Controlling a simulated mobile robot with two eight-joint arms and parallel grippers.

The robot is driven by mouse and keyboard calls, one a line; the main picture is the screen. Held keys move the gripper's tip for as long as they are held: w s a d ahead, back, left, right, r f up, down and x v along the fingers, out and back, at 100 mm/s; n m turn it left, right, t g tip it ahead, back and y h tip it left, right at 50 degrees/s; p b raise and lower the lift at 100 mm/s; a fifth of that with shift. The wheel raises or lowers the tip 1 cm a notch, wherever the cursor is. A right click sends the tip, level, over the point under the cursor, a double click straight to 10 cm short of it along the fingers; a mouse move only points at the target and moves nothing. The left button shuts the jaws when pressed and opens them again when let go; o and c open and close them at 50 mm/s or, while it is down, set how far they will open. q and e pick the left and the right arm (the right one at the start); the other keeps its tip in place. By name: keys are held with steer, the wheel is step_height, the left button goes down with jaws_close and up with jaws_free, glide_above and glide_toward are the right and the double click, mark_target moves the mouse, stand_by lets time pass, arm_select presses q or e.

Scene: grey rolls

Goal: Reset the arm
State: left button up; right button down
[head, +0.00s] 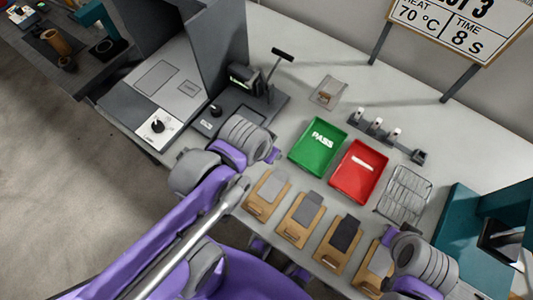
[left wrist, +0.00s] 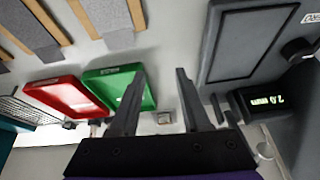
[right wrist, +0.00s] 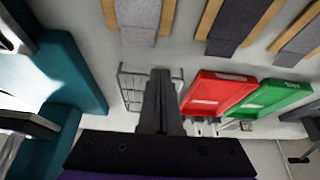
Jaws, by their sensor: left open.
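My left arm (head: 205,170) reaches in over the table's left front, and its gripper tip (head: 273,155) is beside the green tray. In the left wrist view my left gripper (left wrist: 158,90) has its two dark fingers spread, with nothing between them. My right arm (head: 425,258) is at the table's right front, partly covering the rightmost wooden board (head: 373,272). In the right wrist view my right gripper (right wrist: 160,80) has its fingers together with nothing seen between them, in front of the wire rack (right wrist: 130,90).
A green PASS tray (head: 318,147) and a red tray (head: 358,172) lie mid-table. Several wooden boards with grey pieces (head: 301,220) line the front edge. A press-like device (head: 245,85) stands left, a teal machine (head: 475,230) right.

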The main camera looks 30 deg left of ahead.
arm_select(q)
steer(key=shift+s+f+n, duration=0.6)
steer(key=shift+s+f, duration=0.1)
steer(key=shift+t, duration=0.3)
steer(key=r+p, duration=0.2)
steer(key=r, duration=0.1)
steer(key=w+r+p, duration=0.1)
steer(key=r+p, duration=0.1)
steer(key=shift+w+r+p, duration=0.15)
steer(key=shift+r+p, duration=0.25)
arm_select(e)
steer(key=r, duration=0.2)
steer(key=w+r, duration=0.1)
steer(key=r, duration=0.2)
steer(key=shift+w+r, duration=0.2)
steer(key=shift+r, duration=0.15)
arm_select(q)
steer(key=shift+w, duration=0.1)
arm_select(e)
steer(key=shift+w, duration=0.1)
